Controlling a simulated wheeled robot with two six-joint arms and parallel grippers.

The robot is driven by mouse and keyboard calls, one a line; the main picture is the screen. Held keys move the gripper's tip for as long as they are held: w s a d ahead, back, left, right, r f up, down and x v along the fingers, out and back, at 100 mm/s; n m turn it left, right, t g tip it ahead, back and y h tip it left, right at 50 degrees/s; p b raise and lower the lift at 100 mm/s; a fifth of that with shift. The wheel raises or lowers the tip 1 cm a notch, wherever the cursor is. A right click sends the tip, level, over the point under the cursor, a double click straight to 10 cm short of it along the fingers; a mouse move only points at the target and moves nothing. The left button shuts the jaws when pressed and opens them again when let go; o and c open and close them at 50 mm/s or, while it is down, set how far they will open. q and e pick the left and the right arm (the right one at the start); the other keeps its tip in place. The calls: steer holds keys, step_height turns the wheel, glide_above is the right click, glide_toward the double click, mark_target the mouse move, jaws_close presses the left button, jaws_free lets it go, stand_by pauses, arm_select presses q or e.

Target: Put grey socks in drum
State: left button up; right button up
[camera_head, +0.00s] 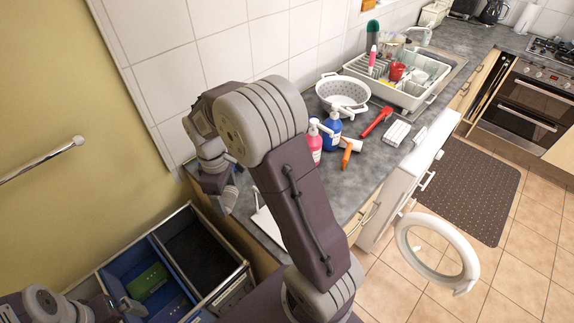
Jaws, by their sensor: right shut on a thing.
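My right gripper (227,192) is above the left end of the worktop, behind my raised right arm. It is shut on a small grey thing, which I take to be the grey socks (229,201); little of it shows. The white washing machine (404,183) stands under the worktop on the right. Its round door (402,243) is swung open over the tiled floor. The drum's inside is hidden from this angle. My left gripper (125,306) is at the bottom left by the crate; its jaws are too unclear to read.
A crate with blue and black compartments (154,240) is at lower left, a green item inside. On the worktop are a white colander (342,92), a pink bottle (314,146), a blue bottle (331,131), a red brush (377,122) and a dish rack (425,100). Floor beside the door is clear.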

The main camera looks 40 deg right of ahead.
steer(key=w+d+r+n+p, duration=0.2)
steer(key=w+d+r+n, duration=0.5)
steer(key=d+n, duration=0.5)
steer(key=d+f+m, duration=0.1)
steer(key=d+f, duration=0.1)
steer(key=d, duration=0.4)
steer(key=f+b, duration=0.1)
steer(key=f, duration=0.3)
steer(key=f+b, duration=0.1)
steer(key=f, duration=0.3)
steer(key=f+b, duration=0.1)
steer(key=f, duration=0.4)
steer(key=shift+a+b, duration=0.3)
steer(key=shift+b, duration=0.05)
steer(key=f, duration=0.3)
steer(key=shift+s+a+f, duration=0.1)
steer(key=shift+s+f, duration=0.05)
steer(key=shift+s, duration=0.05)
steer(key=shift+w+f, duration=0.1)
steer(key=shift+f, duration=0.1)
steer(key=shift+f, duration=0.1)
steer(key=o, duration=1.4)
steer(key=shift+c, duration=0.2)
